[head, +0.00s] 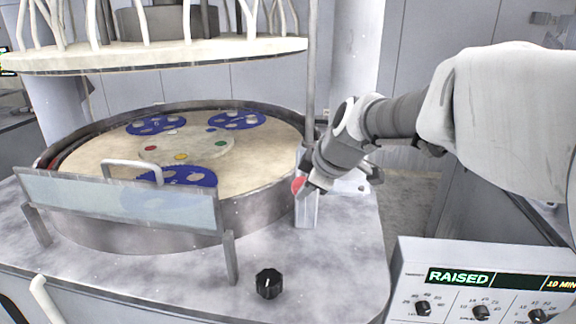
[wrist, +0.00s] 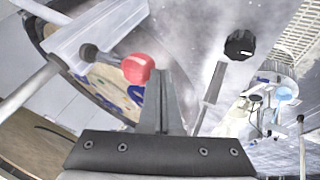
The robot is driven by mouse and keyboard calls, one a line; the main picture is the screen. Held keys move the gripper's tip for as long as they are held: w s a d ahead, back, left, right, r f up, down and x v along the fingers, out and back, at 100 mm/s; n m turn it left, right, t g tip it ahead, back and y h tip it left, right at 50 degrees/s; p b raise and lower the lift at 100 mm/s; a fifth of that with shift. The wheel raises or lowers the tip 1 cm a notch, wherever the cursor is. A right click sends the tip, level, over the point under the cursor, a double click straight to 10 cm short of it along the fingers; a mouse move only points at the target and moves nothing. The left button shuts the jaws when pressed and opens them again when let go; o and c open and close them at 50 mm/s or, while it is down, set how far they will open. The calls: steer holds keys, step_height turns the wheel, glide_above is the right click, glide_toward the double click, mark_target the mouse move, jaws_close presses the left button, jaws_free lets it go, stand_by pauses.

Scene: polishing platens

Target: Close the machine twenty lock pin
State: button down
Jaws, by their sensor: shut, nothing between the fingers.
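The lock pin has a red knob (head: 298,186) on the metal post (head: 307,210) at the right side of the round basin. In the wrist view the red knob (wrist: 137,68) sits on a dark shaft that runs into a grey metal bracket (wrist: 95,38). My gripper (head: 308,188) is at the post, beside the knob. In the wrist view my gripper's fingers (wrist: 162,78) are shut and empty, just right of the knob. I cannot tell whether they touch it. The post is partly hidden by my gripper in the head view.
The round basin (head: 270,190) holds a cream platen with blue carriers. The upper platen (head: 150,57) hangs raised above it. A clear guard (head: 120,200) stands in front. A black dial (head: 268,284) sits on the deck. A control panel (head: 411,270) reads RAISED at lower right.

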steer(key=w, duration=0.1)
steer(key=w+b, duration=0.1)
steer(key=w, duration=0.1)
steer(key=w+d, duration=0.1)
steer(key=shift+w+f, duration=0.1)
steer(key=shift+w, duration=0.3)
steer(key=shift+w+b, duration=0.3)
steer(key=shift+w+d+r, duration=0.1)
steer(key=shift+r, duration=0.1)
